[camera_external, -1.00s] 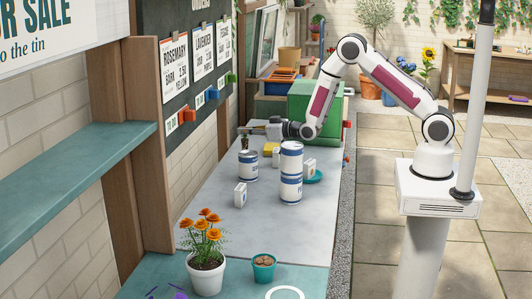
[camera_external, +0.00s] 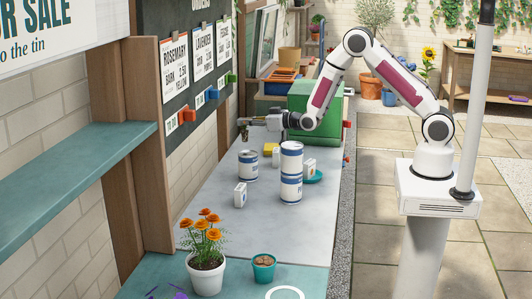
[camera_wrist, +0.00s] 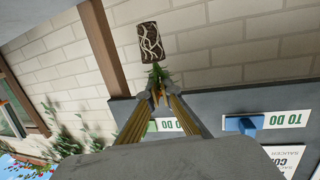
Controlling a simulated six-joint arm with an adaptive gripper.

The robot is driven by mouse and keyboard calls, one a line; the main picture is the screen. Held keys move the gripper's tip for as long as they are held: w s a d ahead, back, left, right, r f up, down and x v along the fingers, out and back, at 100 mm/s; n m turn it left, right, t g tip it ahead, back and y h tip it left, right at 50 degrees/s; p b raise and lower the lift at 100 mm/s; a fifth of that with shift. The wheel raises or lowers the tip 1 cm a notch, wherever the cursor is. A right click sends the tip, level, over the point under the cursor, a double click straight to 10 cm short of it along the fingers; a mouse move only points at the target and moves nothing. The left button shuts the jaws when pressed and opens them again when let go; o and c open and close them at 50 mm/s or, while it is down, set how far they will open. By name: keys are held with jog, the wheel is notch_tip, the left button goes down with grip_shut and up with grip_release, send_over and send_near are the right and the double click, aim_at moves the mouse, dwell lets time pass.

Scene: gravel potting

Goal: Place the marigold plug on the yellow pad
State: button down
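My gripper (camera_external: 245,122) is over the far left side of the grey bench top, fingers pointing left. In the wrist view its fingertips (camera_wrist: 155,92) are closed around the green stem of a plug. The plug (camera_wrist: 151,42) has a dark soil block laced with pale roots and green leaves; no flower shows. In the external view the plug (camera_external: 244,134) is small and dark, below the fingertips and clear of the bench. The yellow pad (camera_external: 271,147) lies on the bench, to the right of the plug and lower in the picture, partly behind cans and a white box.
White-and-blue cans stand on the bench: one alone (camera_external: 248,165) and a stack of two (camera_external: 291,172). White boxes (camera_external: 240,195) and a teal saucer (camera_external: 313,177) are near them. The board wall (camera_external: 185,70) is close on the left. A green box (camera_external: 318,103) stands behind.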

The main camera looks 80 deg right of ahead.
jog(key=shift+s+d+r, duration=0.1)
jog(key=shift+d, duration=0.45)
jog(key=s+d+r+h, duration=0.1)
jog(key=s+d, duration=0.3)
jog(key=d, duration=0.2)
jog(key=s+d+r+m+h, duration=0.1)
jog(key=s+d+r, duration=0.1)
jog(key=d, duration=0.5)
jog(key=shift+s+g, duration=0.3)
jog(key=shift+s, duration=0.6)
jog(key=shift+f, duration=2.85)
jog(key=shift+f, duration=2.1)
